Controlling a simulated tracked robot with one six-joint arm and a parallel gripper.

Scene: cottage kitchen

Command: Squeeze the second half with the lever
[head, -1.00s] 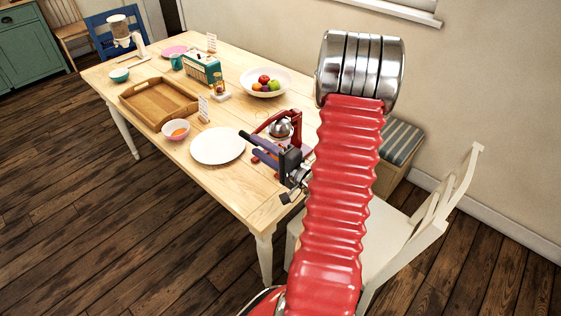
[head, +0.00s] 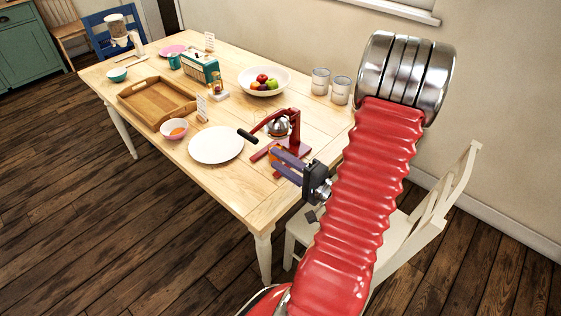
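The red lever press (head: 297,147) stands on the near right part of the table, with a metal dome under its arm. Its lever (head: 262,122) slants down to the left and ends in a black handle (head: 247,135). My gripper (head: 273,160) is in front of the press, below and right of the handle and apart from it. Its two purple fingers are spread with nothing seen between them. A bit of orange shows behind the fingers at the press; they partly hide it. A pink-rimmed bowl (head: 167,127) holds something orange (head: 178,131), perhaps a fruit half.
A white plate (head: 216,145) lies left of the press. A wooden tray (head: 150,110), a radio (head: 201,68), a fruit bowl (head: 249,88) and two cans (head: 320,82) stand farther back. A white chair (head: 425,222) is at the right. The table's near corner is clear.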

